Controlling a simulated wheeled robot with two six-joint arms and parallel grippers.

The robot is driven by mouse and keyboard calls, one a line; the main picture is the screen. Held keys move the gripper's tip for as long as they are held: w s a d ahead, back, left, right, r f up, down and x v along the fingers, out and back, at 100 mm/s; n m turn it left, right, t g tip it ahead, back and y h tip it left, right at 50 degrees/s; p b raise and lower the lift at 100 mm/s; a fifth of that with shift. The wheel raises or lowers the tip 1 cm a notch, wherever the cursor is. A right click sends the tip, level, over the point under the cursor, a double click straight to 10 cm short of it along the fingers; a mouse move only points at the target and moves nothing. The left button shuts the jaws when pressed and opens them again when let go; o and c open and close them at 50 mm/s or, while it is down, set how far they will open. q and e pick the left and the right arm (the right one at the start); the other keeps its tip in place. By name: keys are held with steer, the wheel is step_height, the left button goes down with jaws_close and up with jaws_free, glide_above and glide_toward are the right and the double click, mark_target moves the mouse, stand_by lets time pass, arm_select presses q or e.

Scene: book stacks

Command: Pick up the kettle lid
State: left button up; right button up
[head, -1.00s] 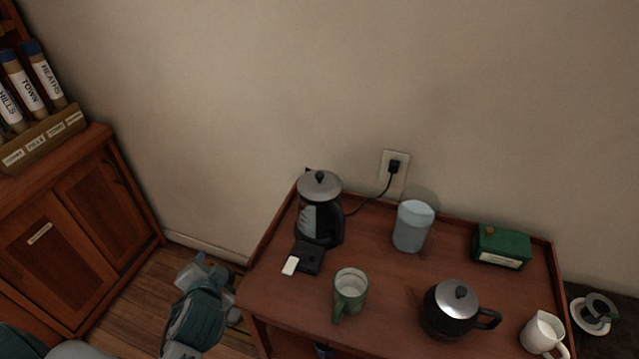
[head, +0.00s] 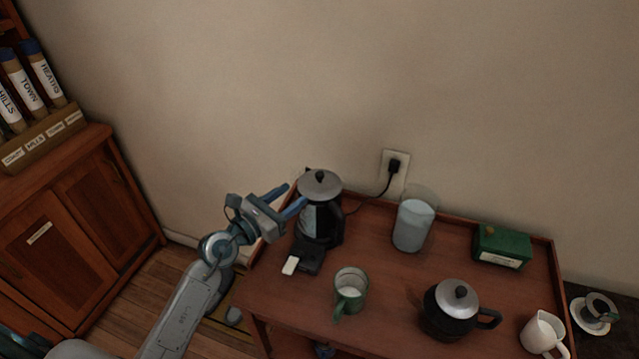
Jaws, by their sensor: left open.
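The kettle (head: 317,222) stands at the back left of the wooden tray table. Its grey domed lid (head: 320,184) with a dark knob sits on top. My left gripper (head: 291,196) is open and empty, just left of the kettle's upper part, with its blue fingers pointing right towards it. One finger overlaps the kettle's left side in the picture; I cannot tell whether it touches. My right gripper is not in view.
A black teapot (head: 450,318), a green mug (head: 350,293), a clear glass container (head: 413,226), a green box (head: 501,247) and a white jug (head: 542,335) share the table (head: 400,282). A power cord (head: 375,195) runs from the kettle to the wall socket (head: 395,172). A cabinet (head: 75,225) stands left.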

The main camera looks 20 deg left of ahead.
mark_target(316, 178)
arm_select(q)
steer(key=x, duration=0.5)
steer(key=shift+w+d+f+p, duration=0.1)
steer(key=shift+w+p, duration=0.15)
steer(key=shift+p, duration=0.1)
steer(key=p+x, duration=0.1)
steer(key=x, duration=0.3)
steer(key=shift+w, duration=0.2)
steer(key=shift+w+d+f, duration=0.15)
steer(key=shift+w, duration=0.25)
steer(key=shift+s, duration=0.1)
jaws_close()
